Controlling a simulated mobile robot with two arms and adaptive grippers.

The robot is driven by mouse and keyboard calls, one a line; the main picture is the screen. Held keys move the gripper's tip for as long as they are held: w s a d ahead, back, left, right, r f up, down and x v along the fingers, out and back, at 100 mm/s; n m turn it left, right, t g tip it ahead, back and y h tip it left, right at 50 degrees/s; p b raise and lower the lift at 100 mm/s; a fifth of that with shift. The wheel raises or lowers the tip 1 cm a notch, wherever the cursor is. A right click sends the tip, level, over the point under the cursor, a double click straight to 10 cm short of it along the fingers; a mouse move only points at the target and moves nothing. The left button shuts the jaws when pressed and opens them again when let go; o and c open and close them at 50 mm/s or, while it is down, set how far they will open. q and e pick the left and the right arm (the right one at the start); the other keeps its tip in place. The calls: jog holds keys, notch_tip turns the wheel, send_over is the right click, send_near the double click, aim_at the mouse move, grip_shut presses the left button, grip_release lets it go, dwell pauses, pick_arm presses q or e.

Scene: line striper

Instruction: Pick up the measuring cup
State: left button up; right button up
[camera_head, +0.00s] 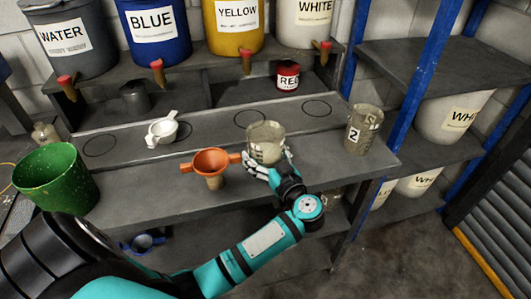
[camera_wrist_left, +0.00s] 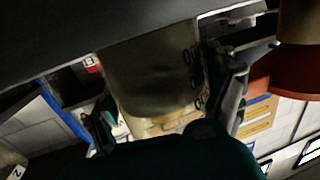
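A clear, yellowish measuring cup (camera_head: 266,138) stands upright near the front middle of the grey bench. My left gripper (camera_head: 268,168) is at its near side, low down, with its fingers spread to either side of the cup. In the left wrist view the cup (camera_wrist_left: 155,75) fills the space between the two fingers of the gripper (camera_wrist_left: 170,105). I cannot tell whether the fingers touch it. A second clear measuring cup (camera_head: 363,130) marked 2 stands at the bench's right end. My right gripper is not in view.
An orange funnel (camera_head: 211,162) stands close to the left of the cup. A white strainer-like cup (camera_head: 162,129), a green bucket (camera_head: 56,178) and a small red can (camera_head: 288,77) are nearby. Labelled buckets with taps line the shelf behind. A blue rack post (camera_head: 410,60) rises at right.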

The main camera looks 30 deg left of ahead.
pick_arm(q)
jog(key=shift+f, duration=0.15)
jog(key=c, duration=0.7)
jog(key=shift+c, duration=0.8)
